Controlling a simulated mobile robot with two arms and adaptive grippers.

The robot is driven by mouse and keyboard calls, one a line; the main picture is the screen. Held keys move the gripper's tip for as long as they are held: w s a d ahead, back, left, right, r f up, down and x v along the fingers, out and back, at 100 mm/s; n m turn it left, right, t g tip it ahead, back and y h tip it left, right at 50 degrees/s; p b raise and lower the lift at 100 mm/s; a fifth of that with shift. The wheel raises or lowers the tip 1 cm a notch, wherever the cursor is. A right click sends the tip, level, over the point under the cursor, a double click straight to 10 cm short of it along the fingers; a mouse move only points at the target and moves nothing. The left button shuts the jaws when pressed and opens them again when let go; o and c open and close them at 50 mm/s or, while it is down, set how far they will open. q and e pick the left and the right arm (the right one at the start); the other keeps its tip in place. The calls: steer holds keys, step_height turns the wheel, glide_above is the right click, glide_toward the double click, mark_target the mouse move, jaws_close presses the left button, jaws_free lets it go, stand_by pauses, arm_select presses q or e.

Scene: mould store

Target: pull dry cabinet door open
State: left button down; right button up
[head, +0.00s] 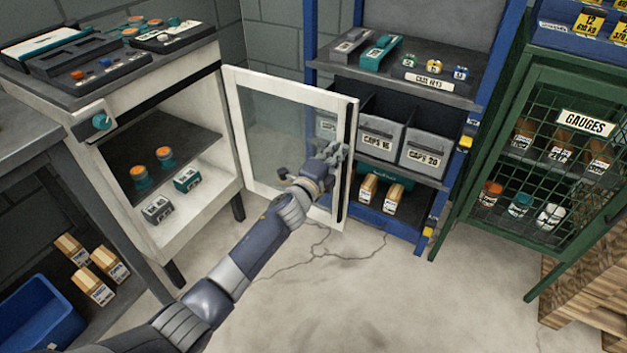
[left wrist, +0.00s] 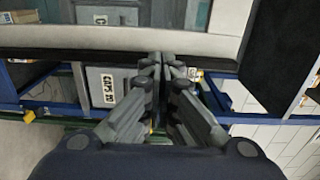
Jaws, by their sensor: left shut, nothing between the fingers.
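The dry cabinet (head: 207,213) is white and stands on dark legs at the left in the head view. Its door (head: 285,91), a white frame around a glass pane, is swung wide open to the right, with a dark upright strip (head: 345,190) along its free edge. My left gripper (head: 333,155) is at that free edge, its fingers in front of the frame and strip. In the left wrist view the fingers (left wrist: 160,62) are shut together with nothing between them, close to the pale door frame (left wrist: 110,38). Whether they touch the door I cannot tell. My right gripper is not in view.
Inside the cabinet are shelves with orange-topped jars (head: 139,173) and small boxes (head: 187,179). A blue rack (head: 458,140) with grey bins stands just behind the door. A green mesh GAUGES cabinet (head: 497,251) stands right. The floor (head: 330,300) in front is clear.

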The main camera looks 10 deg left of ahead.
arm_select(q)
steer(key=p+v, duration=0.2)
steer(key=v, duration=0.7)
steer(key=shift+s, duration=0.3)
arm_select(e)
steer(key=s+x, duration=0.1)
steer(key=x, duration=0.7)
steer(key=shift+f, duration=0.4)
